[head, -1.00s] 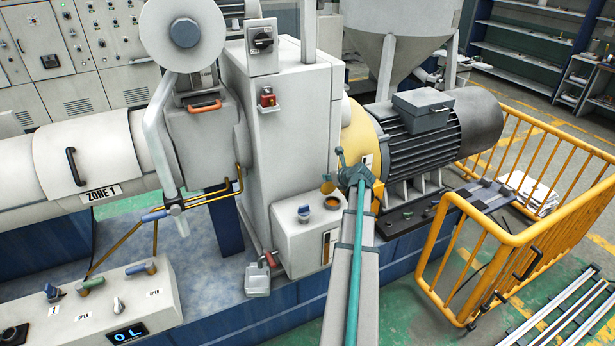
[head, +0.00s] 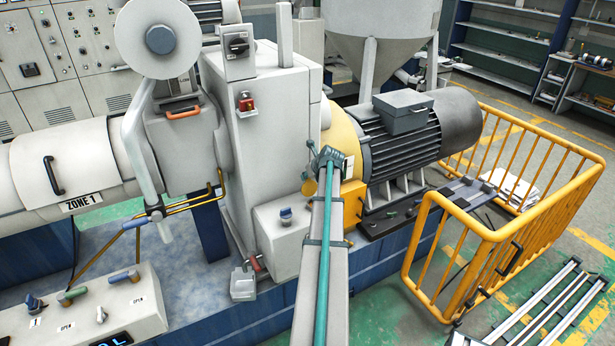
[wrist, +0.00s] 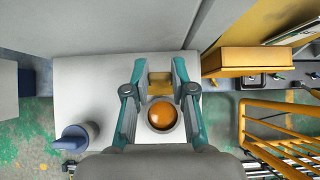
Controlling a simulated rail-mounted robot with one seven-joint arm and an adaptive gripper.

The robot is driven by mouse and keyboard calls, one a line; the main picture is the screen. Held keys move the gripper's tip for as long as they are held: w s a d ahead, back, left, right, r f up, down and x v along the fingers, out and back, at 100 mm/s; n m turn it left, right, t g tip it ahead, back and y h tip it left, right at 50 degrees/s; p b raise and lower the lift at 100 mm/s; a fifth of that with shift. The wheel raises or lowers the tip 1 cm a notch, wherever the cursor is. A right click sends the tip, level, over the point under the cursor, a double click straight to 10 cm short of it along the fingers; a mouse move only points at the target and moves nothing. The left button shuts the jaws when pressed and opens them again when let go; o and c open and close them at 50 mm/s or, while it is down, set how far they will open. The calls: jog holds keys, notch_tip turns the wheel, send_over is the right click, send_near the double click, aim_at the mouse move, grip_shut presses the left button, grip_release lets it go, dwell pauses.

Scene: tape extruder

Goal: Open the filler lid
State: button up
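The filler is a round grey-rimmed opening with orange inside (wrist: 160,115), on the pale box; in the wrist view it lies between my gripper's fingers. A small yellow-brown piece (wrist: 160,84), apparently the filler lid standing up beside the opening, shows between the fingertips. In the head view a yellow round lid (head: 309,187) shows just left of my gripper (head: 326,156). In the wrist view my gripper (wrist: 159,68) has its fingers spread apart; whether they touch the lid I cannot tell. My arm hides the opening in the head view.
A blue-grey knob (wrist: 75,138) stands on the same box (head: 275,225), left of the filler. The tall grey housing (head: 265,130) rises behind. The motor (head: 405,135) and yellow railing (head: 490,250) are to the right.

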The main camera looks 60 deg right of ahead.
jog(key=o, duration=0.4)
jog(key=shift+o, duration=0.2)
jog(key=v, duration=1.2)
jog(key=shift+s, duration=0.1)
